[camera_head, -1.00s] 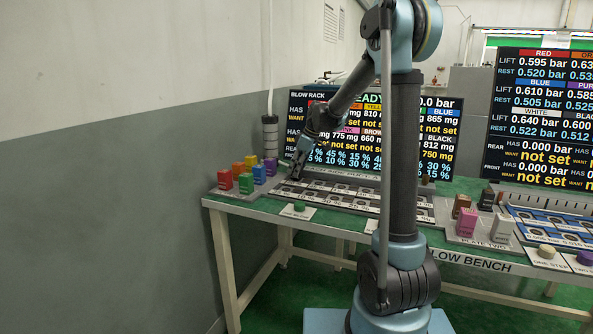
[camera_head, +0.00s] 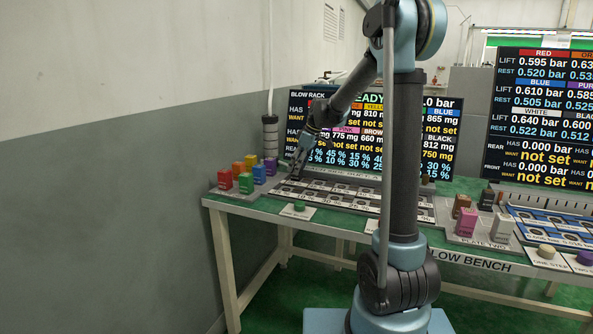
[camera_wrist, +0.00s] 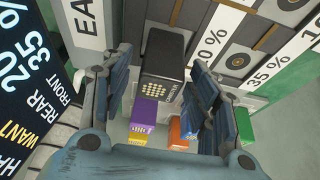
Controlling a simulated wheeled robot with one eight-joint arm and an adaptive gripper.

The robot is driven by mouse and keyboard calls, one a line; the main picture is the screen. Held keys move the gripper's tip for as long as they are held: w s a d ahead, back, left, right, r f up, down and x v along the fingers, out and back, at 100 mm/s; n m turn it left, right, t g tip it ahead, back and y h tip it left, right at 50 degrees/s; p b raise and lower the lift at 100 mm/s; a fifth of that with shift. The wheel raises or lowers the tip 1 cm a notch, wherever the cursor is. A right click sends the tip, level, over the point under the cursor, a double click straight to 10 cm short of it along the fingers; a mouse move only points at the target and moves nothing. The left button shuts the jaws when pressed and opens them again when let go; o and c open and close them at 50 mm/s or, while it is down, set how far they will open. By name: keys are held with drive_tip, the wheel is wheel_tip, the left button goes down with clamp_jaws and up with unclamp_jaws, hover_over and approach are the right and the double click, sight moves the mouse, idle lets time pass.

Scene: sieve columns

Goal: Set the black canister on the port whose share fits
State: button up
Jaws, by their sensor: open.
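In the head view my gripper (camera_head: 296,172) is low over the left end of the port board (camera_head: 345,199). The canister is too small to make out there. Neighbouring ports carry labels, one reading 35 % (camera_wrist: 268,70).
Coloured blocks, among them a red one (camera_head: 225,180) and a purple one (camera_head: 270,166), stand close left of my gripper. A green button (camera_head: 299,206) sits at the bench front. Pink (camera_head: 467,222), white (camera_head: 502,229) and dark (camera_head: 487,199) blocks stand at right.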

drive_tip(key=v, duration=1)
drive_tip(key=shift+r, duration=0.25)
